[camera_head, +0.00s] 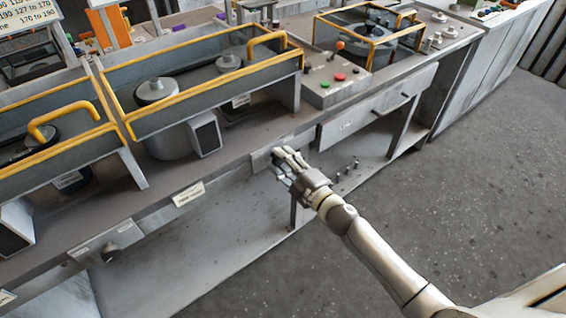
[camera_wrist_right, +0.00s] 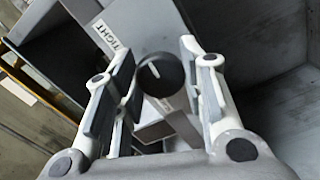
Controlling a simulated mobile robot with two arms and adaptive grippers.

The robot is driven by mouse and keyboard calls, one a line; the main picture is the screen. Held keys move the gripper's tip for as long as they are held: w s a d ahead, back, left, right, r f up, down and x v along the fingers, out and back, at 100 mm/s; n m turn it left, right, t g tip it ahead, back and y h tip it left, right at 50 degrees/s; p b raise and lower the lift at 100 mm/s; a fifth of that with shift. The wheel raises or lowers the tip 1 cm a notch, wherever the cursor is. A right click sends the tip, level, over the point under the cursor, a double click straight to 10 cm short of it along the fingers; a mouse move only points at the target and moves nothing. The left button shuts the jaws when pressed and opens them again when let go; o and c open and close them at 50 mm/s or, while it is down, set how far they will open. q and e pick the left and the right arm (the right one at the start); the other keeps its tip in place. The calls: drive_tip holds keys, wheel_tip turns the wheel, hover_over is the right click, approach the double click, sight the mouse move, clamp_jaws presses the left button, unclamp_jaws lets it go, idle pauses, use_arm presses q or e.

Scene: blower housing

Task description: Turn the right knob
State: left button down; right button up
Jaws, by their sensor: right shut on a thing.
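The right knob (camera_wrist_right: 158,74) is round and black with a pale pointer line, in the wrist view. It sits on a grey plate, next to a white label with dark letters (camera_wrist_right: 106,38). My right gripper (camera_wrist_right: 160,70) has its fingers on either side of the knob and is shut on it. In the head view my right gripper (camera_head: 281,158) is at the bench's front edge, against the small grey plate (camera_head: 260,161); it hides the knob there. My left gripper is not in view.
Another knob (camera_head: 110,253) sits on a similar plate at the lower left of the bench front. Yellow-railed housings (camera_head: 220,62) stand on the bench top. A control box (camera_head: 335,75) with coloured buttons stands further right. The floor (camera_head: 470,170) at the right is clear.

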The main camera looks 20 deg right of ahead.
drive_tip(key=shift+n+b, duration=0.75)
drive_tip(key=shift+n, duration=3.55)
drive_tip(key=o, duration=1)
drive_tip(key=v, duration=1.2)
